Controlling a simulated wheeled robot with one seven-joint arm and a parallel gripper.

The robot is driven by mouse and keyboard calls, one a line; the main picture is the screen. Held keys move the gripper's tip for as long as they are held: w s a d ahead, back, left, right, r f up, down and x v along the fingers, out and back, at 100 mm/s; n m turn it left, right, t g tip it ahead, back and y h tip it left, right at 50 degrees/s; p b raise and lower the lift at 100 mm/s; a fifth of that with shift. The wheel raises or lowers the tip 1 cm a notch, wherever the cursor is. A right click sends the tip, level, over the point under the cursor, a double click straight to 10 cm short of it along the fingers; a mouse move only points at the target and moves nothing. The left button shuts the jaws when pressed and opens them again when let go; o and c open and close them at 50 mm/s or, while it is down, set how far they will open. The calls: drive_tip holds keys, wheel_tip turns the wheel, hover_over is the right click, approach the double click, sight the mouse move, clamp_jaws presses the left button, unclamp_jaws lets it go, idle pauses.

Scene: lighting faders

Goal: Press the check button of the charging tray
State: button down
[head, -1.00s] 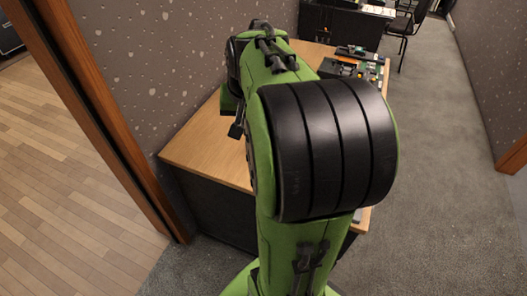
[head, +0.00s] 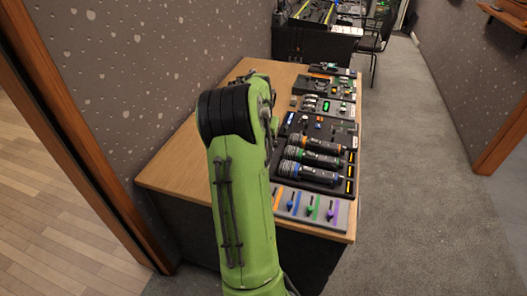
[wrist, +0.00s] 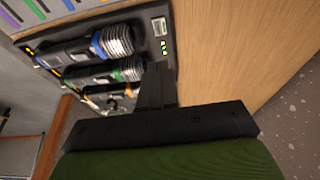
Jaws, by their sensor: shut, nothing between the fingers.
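The black charging tray (head: 334,187) lies on the wooden desk in the head view, with three handheld microphones in it, banded orange (head: 318,143), green (head: 314,158) and blue (head: 309,172). It also shows in the wrist view (wrist: 169,62). At its end there, beyond the microphone heads, are a small pale rectangular piece (wrist: 160,26), which may be the check button, and small green lights (wrist: 164,46). My gripper (wrist: 157,70) is shut and empty, its tips over or close to that end of the tray; I cannot tell if they touch. In the head view my arm hides it.
A grey panel with coloured faders (head: 312,207) sits at the desk's near edge. Several other control panels (head: 328,106) line the desk beyond the tray. The desk's left part (head: 172,172) is bare wood. A speckled wall stands on the left.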

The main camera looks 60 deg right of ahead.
drive_tip(key=b+x, duration=0.1)
drive_tip(key=x, duration=0.2)
drive_tip(key=b+x, duration=0.1)
drive_tip(key=x, duration=0.3)
drive_tip(key=a+b+x, duration=0.1)
drive_tip(key=x, duration=0.3)
drive_tip(key=shift+s+d+f, duration=0.1)
drive_tip(key=shift+f, duration=0.65)
drive_tip(key=shift+f, duration=0.1)
drive_tip(key=shift+f+b, duration=0.4)
drive_tip(key=shift+s+a+f, duration=0.1)
drive_tip(key=shift+a+f, duration=0.2)
drive_tip(key=shift+f, duration=0.1)
drive_tip(key=r+p, duration=0.1)
drive_tip(key=r, duration=0.2)
drive_tip(key=r+p, duration=0.2)
drive_tip(key=r, duration=0.1)
drive_tip(key=shift+w+d+p, duration=0.15)
drive_tip(key=shift+w+p, duration=0.05)
drive_tip(key=shift+p, duration=0.1)
drive_tip(key=p+v, duration=0.1)
drive_tip(key=v, duration=0.8)
drive_tip(key=shift+p, duration=0.3)
